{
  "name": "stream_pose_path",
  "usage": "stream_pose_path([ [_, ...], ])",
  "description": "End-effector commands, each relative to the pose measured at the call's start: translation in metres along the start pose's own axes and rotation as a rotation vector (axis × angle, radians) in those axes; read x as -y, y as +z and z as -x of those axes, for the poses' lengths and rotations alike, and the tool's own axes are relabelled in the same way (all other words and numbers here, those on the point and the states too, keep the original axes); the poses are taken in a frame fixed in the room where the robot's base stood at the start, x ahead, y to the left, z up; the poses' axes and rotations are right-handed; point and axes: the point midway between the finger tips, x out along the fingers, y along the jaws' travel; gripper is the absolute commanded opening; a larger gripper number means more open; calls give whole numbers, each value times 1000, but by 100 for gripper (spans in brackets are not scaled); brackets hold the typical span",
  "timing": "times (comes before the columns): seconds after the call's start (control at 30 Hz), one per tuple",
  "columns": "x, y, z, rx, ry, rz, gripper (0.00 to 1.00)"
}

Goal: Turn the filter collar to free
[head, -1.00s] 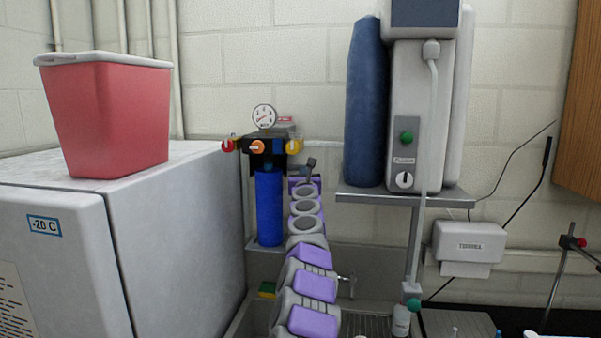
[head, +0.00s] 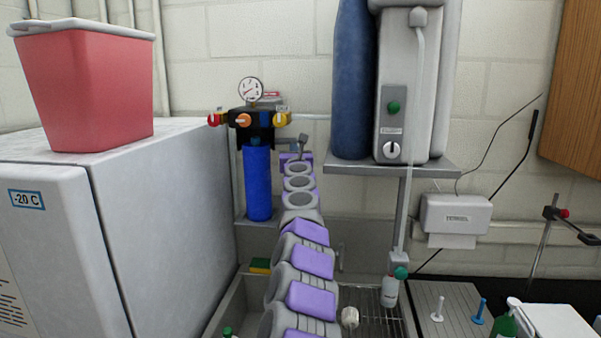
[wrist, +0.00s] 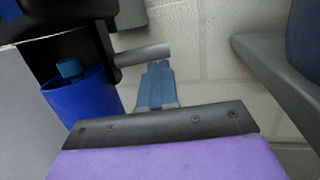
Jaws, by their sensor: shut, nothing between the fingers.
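The filter is a blue cylindrical housing (head: 257,185) hanging under a black head (head: 252,121) against the back wall. An orange knob (head: 244,120) is on the head's front, with a red knob (head: 214,119) at its left and a yellow knob (head: 282,119) at its right. I cannot make out a separate collar between head and housing. My gripper (head: 303,140) is just right of the filter, apart from the housing. In the wrist view my gripper (wrist: 157,68) is shut and empty, its blue-grey fingertips close to a grey pipe (wrist: 143,55). The housing (wrist: 83,100) is at left there.
A freezer (head: 170,210) with a red bin (head: 85,90) on top stands left. A shelf (head: 390,168) with a white-grey unit (head: 405,100) and a dark blue cylinder (head: 352,80) is right of my arm. A sink (head: 240,300) with a bottle (head: 389,290) lies below.

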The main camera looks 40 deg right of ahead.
Motion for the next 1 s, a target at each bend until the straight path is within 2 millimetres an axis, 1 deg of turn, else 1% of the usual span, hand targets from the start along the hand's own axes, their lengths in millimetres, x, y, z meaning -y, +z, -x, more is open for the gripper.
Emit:
stream_pose_path([
  [0.03,-2,-5,6,1,4,-3,0],
  [0.07,-2,-5,9,1,4,-3,0],
  [0.17,-2,1,17,5,4,-4,0],
  [0.4,12,-6,30,1,1,-9,0],
  [0.53,17,-5,38,0,-1,-7,0],
  [0.83,7,-2,61,1,4,-3,0],
  [1.0,10,0,71,4,3,-3,0],
])
